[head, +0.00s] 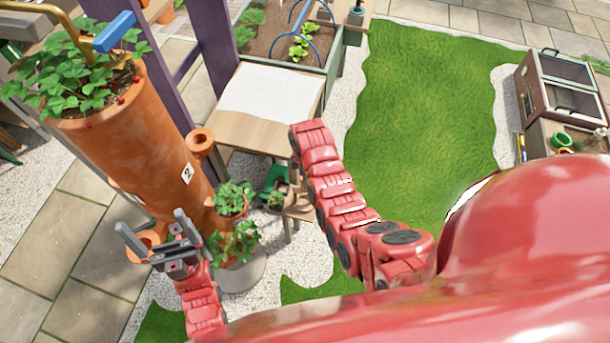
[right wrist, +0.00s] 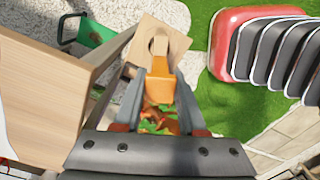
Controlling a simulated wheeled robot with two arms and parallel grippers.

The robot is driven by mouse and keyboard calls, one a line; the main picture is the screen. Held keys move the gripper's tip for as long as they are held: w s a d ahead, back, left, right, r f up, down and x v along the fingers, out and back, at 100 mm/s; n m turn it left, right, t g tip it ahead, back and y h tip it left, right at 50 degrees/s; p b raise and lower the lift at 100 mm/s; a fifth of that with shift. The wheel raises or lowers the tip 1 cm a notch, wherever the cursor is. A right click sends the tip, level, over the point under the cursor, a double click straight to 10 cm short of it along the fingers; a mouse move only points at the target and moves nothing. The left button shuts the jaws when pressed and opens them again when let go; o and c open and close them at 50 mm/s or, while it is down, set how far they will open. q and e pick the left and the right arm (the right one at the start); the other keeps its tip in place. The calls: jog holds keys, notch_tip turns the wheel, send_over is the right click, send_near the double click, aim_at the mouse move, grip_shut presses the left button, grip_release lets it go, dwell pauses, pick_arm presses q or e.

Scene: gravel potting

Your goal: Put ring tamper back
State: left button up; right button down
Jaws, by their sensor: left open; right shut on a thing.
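My right gripper (right wrist: 159,80) is shut on an orange-brown wooden piece (right wrist: 159,62), which I take to be the ring tamper. The piece sits between the two grey fingers, over a light wooden board (right wrist: 177,43). I cannot tell whether it touches the board. My left gripper (head: 160,241) is open and empty in front of the lower part of the terracotta tower planter (head: 150,140).
A wooden table (head: 240,128) with a white sheet stands near the right arm; its side (right wrist: 45,85) fills the left of the wrist view. Strawberry plants (head: 232,197) grow from the tower's pockets. Grass (head: 430,110) lies open to the right.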

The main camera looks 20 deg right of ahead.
jog(key=shift+f, duration=0.25)
jog(key=c, duration=0.9)
grip_release()
jog(key=shift+f, duration=0.1)
jog(key=o, duration=0.4)
